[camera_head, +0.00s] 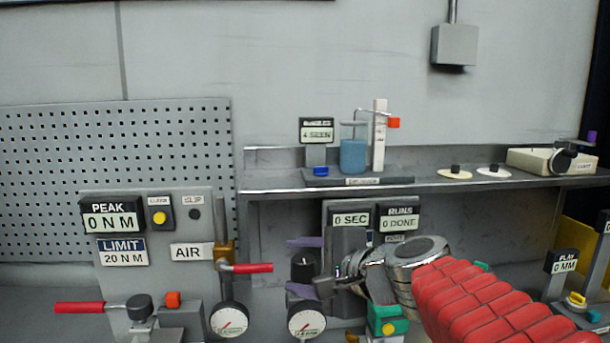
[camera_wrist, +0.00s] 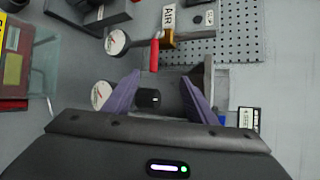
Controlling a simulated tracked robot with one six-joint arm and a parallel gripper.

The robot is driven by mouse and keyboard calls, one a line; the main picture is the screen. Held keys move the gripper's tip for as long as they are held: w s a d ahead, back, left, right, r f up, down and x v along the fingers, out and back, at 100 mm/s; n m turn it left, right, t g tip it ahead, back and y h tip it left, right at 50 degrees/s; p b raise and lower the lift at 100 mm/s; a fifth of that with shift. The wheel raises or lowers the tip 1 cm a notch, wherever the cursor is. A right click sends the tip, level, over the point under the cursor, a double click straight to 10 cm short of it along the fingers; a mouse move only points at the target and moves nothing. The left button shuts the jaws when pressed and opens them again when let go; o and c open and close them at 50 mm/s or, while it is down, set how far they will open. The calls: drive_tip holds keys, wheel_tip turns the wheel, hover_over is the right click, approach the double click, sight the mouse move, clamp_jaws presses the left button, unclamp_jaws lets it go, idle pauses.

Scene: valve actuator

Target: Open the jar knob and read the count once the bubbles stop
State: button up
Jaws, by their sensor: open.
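The jar (camera_head: 353,152) holds blue liquid and stands on the shelf in the head view. A thin bent tube runs from it to a white upright scale (camera_head: 379,135) with an orange knob (camera_head: 393,123). A blue knob (camera_head: 320,171) sits at the jar's left; I cannot tell which is the jar knob. The counter (camera_head: 317,131) appears to read 4 SEEN. Bubbles are too small to tell. My gripper (camera_head: 290,264) is below the shelf, its purple fingers open. In the wrist view, my gripper (camera_wrist: 161,76) has a black knob (camera_wrist: 149,98) between its fingers; contact is unclear.
The grey shelf (camera_head: 450,186) lies above my gripper. A red-handled AIR valve (camera_head: 252,268) and dial gauges (camera_head: 229,320) are at its left. White pads (camera_head: 455,173) sit on the shelf's right.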

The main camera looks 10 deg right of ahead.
drive_tip(key=s+d+f+n+g+h, duration=0.3)
drive_tip(key=s+d+f+n, duration=0.2)
drive_tip(key=s, duration=0.5)
drive_tip(key=s+d+f+n+g+h, duration=0.3)
drive_tip(key=s+d+f+n+h, duration=0.1)
drive_tip(key=s+f+n, duration=0.6)
wheel_tip(320, 180, down, 2)
drive_tip(key=shift+s+d+f, duration=0.15)
drive_tip(key=shift+d, duration=0.35)
